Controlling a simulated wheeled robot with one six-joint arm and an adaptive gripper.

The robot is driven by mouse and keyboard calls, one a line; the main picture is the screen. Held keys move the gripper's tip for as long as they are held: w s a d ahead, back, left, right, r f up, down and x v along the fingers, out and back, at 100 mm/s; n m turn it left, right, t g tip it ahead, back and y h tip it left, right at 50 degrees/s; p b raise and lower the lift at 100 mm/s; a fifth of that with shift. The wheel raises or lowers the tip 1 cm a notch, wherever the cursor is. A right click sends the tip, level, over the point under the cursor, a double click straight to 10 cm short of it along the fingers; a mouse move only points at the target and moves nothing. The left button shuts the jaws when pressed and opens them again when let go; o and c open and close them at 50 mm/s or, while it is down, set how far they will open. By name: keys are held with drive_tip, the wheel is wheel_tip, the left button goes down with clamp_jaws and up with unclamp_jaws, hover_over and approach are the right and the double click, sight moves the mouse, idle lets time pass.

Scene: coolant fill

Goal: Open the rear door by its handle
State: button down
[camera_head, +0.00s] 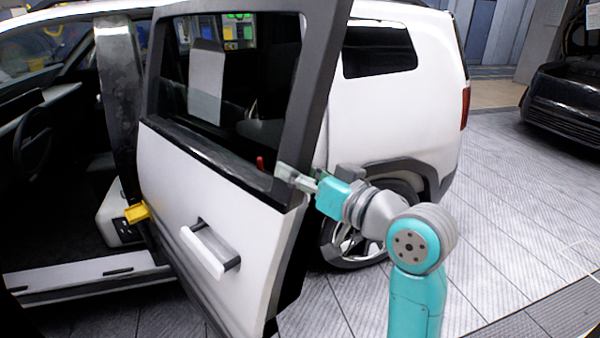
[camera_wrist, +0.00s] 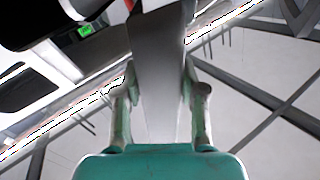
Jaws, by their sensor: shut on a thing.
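The white rear door (camera_head: 190,190) of the car stands swung out from the body in the head view. Its white bar handle (camera_head: 208,250) is low on the door's face, left of my gripper and apart from it. My gripper (camera_head: 290,178) is at the door's free edge, near the lower corner of the window frame, well above the handle. In the wrist view, my gripper (camera_wrist: 160,75) has one finger on each side of a grey strip, the door edge (camera_wrist: 160,45), and is shut on it. The contact points are partly hidden in the head view.
The rear wheel (camera_head: 350,245) and white rear body (camera_head: 400,110) are behind my gripper. The front doorway lies open at left, with a yellow part (camera_head: 137,213) by the pillar. A dark car (camera_head: 565,100) stands at right. Tiled floor (camera_head: 510,210) is clear between.

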drive_tip(key=c, duration=0.7)
unclamp_jaws()
drive_tip(key=shift+o, duration=0.2)
